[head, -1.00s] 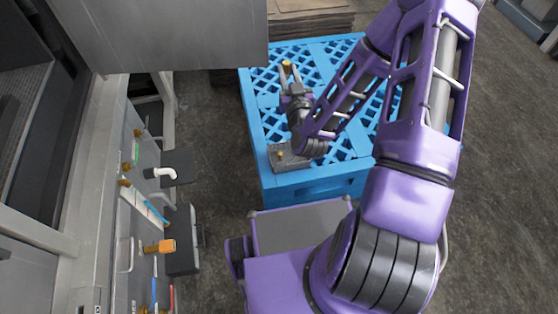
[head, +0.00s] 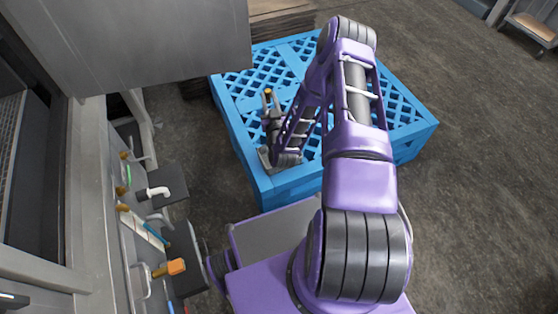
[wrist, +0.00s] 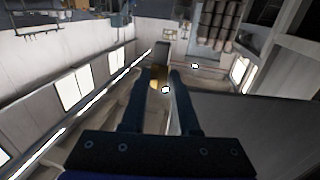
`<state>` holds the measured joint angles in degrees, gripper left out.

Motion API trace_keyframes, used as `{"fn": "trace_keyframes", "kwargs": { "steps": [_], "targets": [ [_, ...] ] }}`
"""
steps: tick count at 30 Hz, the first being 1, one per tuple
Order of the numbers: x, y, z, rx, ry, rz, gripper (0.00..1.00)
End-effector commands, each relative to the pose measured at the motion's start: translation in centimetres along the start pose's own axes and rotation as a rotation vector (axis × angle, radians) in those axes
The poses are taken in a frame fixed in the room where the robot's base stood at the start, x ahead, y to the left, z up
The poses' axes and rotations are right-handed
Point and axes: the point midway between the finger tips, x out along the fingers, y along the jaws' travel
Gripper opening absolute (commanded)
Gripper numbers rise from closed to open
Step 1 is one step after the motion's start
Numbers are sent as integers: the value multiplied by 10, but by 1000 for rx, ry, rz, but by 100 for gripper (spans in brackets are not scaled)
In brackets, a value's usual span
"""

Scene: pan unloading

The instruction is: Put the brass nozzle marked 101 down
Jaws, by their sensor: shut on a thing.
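The brass nozzle (head: 268,91) is a small gold-coloured piece at the tip of my gripper (head: 268,98). In the head view it shows above the blue slatted pallet, toward its left side. My gripper is shut on it, with the fingers pointing away from me. In the wrist view the nozzle (wrist: 156,76) is between the two dark fingers (wrist: 158,95), and walls and windows lie beyond it. The marking cannot be read. The height of the nozzle over the pallet cannot be told.
The blue pallet (head: 415,133) has bare lattice to the right of my arm. A grey cabinet (head: 150,45) overhangs upper left. A bench with tools and an orange-tipped fitting (head: 175,267) stands left.

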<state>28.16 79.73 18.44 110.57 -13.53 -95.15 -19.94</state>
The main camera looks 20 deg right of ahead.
Motion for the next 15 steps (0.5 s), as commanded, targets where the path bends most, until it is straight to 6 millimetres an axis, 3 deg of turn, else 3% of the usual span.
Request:
{"fn": "trace_keyframes", "kwargs": {
  "steps": [1,9,15],
  "targets": [
    [3,9,24,-1,-3,14,0],
    [8,52,121,-1,-2,52,0],
    [4,70,167,0,-1,48,0]
  ]
}}
